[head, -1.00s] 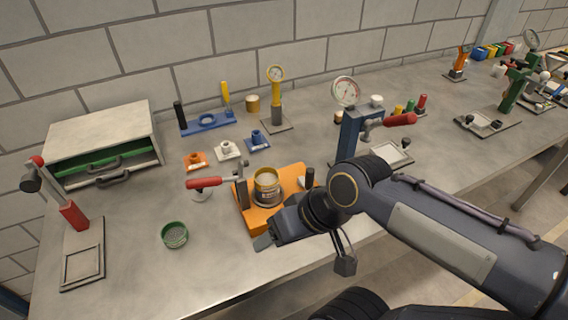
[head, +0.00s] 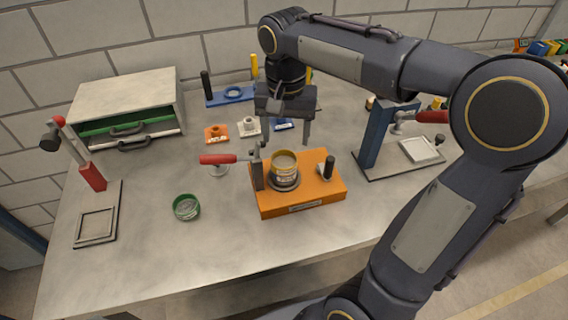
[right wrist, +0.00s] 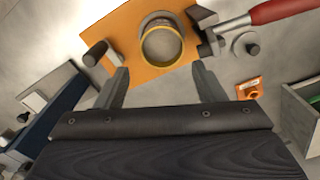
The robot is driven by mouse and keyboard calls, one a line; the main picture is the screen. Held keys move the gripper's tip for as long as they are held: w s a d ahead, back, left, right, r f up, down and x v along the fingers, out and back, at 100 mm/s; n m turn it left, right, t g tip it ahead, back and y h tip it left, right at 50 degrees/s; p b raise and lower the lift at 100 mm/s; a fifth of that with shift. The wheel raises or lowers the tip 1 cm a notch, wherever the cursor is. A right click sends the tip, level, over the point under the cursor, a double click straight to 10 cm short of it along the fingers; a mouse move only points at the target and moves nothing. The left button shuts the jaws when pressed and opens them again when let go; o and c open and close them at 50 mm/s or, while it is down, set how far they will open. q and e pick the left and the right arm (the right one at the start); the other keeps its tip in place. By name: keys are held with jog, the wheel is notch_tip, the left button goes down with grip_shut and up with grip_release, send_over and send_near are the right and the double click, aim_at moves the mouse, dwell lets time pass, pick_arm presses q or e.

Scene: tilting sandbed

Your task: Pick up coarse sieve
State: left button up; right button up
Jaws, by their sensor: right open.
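A small round green-rimmed sieve (head: 186,207) with a mesh-like floor lies on the bench, left of the orange base (head: 300,208). A yellow-rimmed round cup (head: 284,163) sits in a dark ring on that base; its inside looks pale. I cannot tell for certain which of the two is the coarse sieve; the green one looks meshed. My right gripper (head: 286,138) is open and empty, fingers pointing down, above and behind the orange base. In the right wrist view its fingers (right wrist: 160,76) are spread just below the yellow ring (right wrist: 162,46), apart from it. The green sieve is outside that view.
A red-handled clamp (head: 219,159) stands at the orange base's left side. A dark blue press (head: 374,140) is to its right. A red-handled lever stand (head: 92,176) and a drawer cabinet (head: 125,100) are at left.

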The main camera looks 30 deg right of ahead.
aim_at(284, 163)
jog(key=shift+a+f, duration=0.2)
jog(key=shift+f, duration=2.85)
jog(key=c, duration=0.7)
jog(key=shift+c, duration=0.2)
jog(key=shift+r, duration=0.1)
